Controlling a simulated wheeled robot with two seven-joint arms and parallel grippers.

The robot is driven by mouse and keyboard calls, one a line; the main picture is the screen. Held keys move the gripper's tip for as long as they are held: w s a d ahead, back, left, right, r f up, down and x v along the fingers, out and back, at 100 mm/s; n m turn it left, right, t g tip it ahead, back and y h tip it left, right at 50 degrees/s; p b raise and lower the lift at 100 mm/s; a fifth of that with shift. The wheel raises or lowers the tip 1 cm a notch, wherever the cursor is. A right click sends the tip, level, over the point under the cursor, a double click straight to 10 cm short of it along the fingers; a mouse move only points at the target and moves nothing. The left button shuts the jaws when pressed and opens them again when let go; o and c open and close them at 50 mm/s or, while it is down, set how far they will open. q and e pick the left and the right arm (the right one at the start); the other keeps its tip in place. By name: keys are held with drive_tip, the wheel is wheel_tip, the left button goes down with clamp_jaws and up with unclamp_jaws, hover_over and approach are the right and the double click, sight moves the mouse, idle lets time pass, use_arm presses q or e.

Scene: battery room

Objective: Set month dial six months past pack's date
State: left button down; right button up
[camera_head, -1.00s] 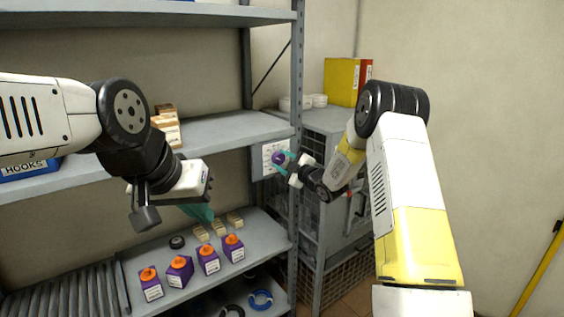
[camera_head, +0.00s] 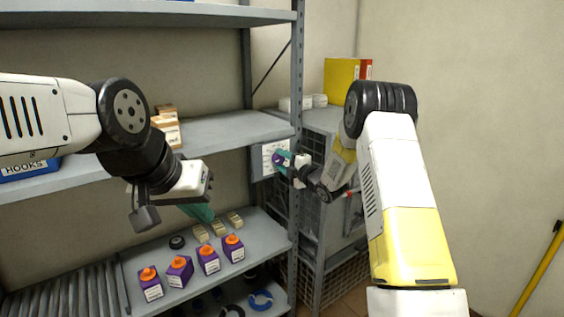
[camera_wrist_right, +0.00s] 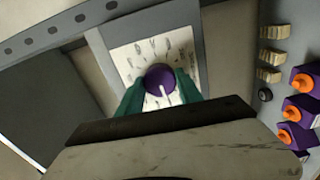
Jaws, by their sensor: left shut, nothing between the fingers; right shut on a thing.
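The month dial is a white plate (camera_head: 269,153) with marks around a purple knob (camera_head: 278,159), mounted by the shelf's right post. In the right wrist view the knob (camera_wrist_right: 160,79) has a white pointer line slanting down and slightly right; the marks on the plate (camera_wrist_right: 141,48) are too blurred to read. My right gripper (camera_head: 283,160) is shut on the knob, its teal fingers on both sides. Purple packs with orange caps (camera_head: 208,260) stand on the lower shelf; their label print is too small to read. My left gripper (camera_head: 203,212) is shut and empty above that shelf.
Small beige blocks (camera_head: 218,229) and a black roll (camera_head: 177,242) lie behind the packs. Rollers (camera_head: 70,292) fill the shelf's left part. A grey mesh cabinet (camera_head: 325,130) stands right of the shelf post, with a yellow binder (camera_head: 341,82) on top.

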drive_tip(key=shift+f, duration=0.15)
drive_tip(key=o, duration=1.4)
drive_tip(key=shift+c, duration=0.2)
drive_tip(key=shift+s+d, duration=0.1)
drive_tip(key=v, duration=0.7)
drive_tip(key=shift+s+d, duration=0.2)
drive_tip(key=shift+s, duration=0.05)
